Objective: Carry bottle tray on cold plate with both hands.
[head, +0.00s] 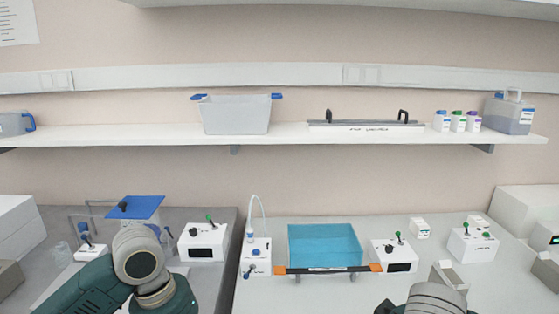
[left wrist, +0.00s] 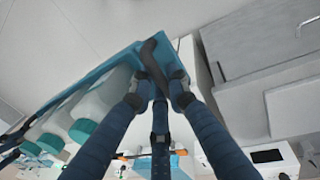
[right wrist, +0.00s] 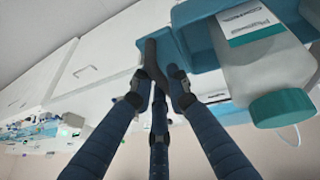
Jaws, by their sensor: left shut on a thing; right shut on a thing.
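The bottle tray is teal and shows in the left wrist view (left wrist: 180,47) and in the right wrist view (right wrist: 195,13). It holds white bottles with teal caps (left wrist: 85,130); one labelled bottle (right wrist: 265,65) is close in the right wrist view. My left gripper (left wrist: 160,95) is shut on a dark handle (left wrist: 152,55) at one end. My right gripper (right wrist: 161,93) is shut on the dark handle (right wrist: 151,55) at the other end. The tray is outside the head view, as are both gripper tips. I cannot surely identify the cold plate; a flat blue plate (head: 143,205) is on the left bench.
A teal water-filled basin (head: 325,246) with a dark, orange-ended bar in front stands on the right bench. White control boxes (head: 202,243) (head: 394,257) stand nearby. A wall shelf (head: 270,134) above holds a grey bin (head: 236,114), a handled lid (head: 366,126) and small bottles.

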